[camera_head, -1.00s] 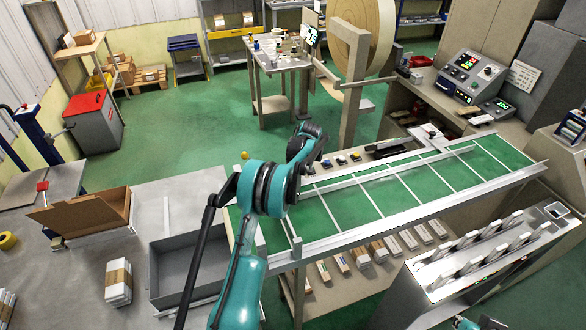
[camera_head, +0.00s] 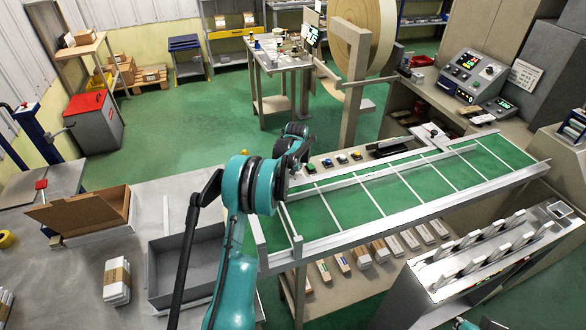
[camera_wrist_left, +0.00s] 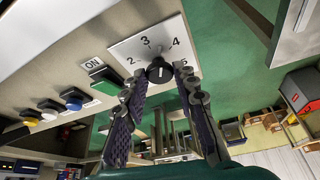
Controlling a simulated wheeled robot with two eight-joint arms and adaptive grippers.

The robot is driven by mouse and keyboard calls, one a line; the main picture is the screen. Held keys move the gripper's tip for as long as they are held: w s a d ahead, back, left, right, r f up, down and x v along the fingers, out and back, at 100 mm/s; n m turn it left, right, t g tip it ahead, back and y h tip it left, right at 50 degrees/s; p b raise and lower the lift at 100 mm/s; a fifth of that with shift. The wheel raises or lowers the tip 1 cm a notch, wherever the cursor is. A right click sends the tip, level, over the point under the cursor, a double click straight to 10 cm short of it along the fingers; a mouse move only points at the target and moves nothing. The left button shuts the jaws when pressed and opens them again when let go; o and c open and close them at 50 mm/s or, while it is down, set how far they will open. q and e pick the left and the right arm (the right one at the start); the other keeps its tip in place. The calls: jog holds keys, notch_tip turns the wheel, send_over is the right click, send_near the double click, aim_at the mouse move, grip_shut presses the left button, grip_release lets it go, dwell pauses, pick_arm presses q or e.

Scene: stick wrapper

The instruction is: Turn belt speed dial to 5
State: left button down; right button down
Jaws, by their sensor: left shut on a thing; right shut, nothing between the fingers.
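The speed dial (camera_wrist_left: 159,71) is a black round knob on a white plate (camera_wrist_left: 140,48) marked with numbers; 2, 3, 4 and 5 show in the left wrist view. My left gripper (camera_wrist_left: 155,82) has its dark padded fingers on either side of the knob and is shut on it. The knob's small white mark is too small to read surely against a number. In the head view my left arm hides the dial and the gripper. My right gripper (camera_head: 480,323) is shut and empty at the bottom edge, partly cut off.
A green ON button (camera_wrist_left: 105,80) sits beside the dial plate, with blue, yellow and white buttons further left. The green slatted belt (camera_head: 350,205) runs across the middle right. A grey open bin (camera_head: 165,280) and cardboard box (camera_head: 80,212) stand at left.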

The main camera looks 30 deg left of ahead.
pick_arm(q)
jog(key=shift+s+a+m+t+h, duration=0.1)
jog(key=shift+m+t+h, duration=0.35)
jog(key=shift+m, duration=1.15)
jog(key=shift+h, duration=0.25)
jog(key=c, duration=1.2)
grip_release()
jog(key=v, duration=1.2)
